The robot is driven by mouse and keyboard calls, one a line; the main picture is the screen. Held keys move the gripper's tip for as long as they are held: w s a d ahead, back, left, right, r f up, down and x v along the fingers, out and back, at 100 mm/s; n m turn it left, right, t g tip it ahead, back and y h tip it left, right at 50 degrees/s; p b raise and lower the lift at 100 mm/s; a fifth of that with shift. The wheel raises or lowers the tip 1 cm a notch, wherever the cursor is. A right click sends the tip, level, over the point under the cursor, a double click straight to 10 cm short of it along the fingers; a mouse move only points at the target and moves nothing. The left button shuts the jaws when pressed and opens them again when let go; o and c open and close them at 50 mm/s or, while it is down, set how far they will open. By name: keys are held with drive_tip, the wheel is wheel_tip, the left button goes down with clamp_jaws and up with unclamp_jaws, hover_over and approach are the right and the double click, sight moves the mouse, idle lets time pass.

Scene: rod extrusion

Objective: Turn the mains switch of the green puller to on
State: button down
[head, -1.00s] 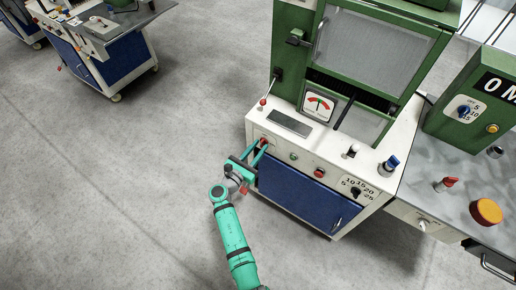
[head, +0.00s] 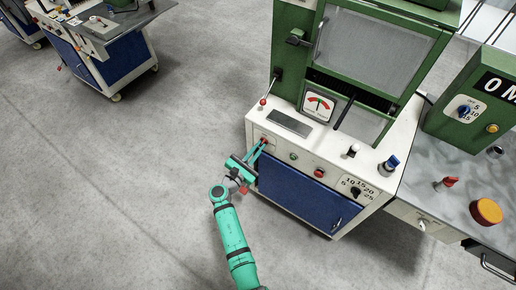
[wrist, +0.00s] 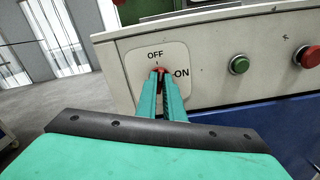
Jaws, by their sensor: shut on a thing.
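The green puller (head: 290,70) has a white front panel with a switch plate (wrist: 182,55) at its left end. The plate reads OFF at the top and ON at the right. The red mains switch knob (wrist: 158,71) sits at its middle and also shows small in the head view (head: 264,139). My gripper (wrist: 163,76) is shut on the knob, with its two green fingers on either side. The fingers hide most of the knob, so I cannot tell exactly where it points.
To the right on the same panel are a green button (wrist: 239,64) and a red button (wrist: 308,57). A blue cabinet door (head: 300,197) is below. A grey bench (head: 440,165) with a green box adjoins at right.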

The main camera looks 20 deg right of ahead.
drive_tip(key=shift+s+d+f+m, duration=0.1)
drive_tip(key=shift+f+m, duration=0.05)
drive_tip(key=shift+m, duration=3.4)
drive_tip(key=shift+s+d+f+m, duration=0.1)
drive_tip(key=shift+m, duration=3.45)
drive_tip(key=c, duration=1.9)
unclamp_jaws()
drive_tip(key=shift+o, duration=0.2)
drive_tip(key=shift+a, duration=0.1)
drive_tip(key=v, duration=1)
drive_tip(key=shift+s+a, duration=0.25)
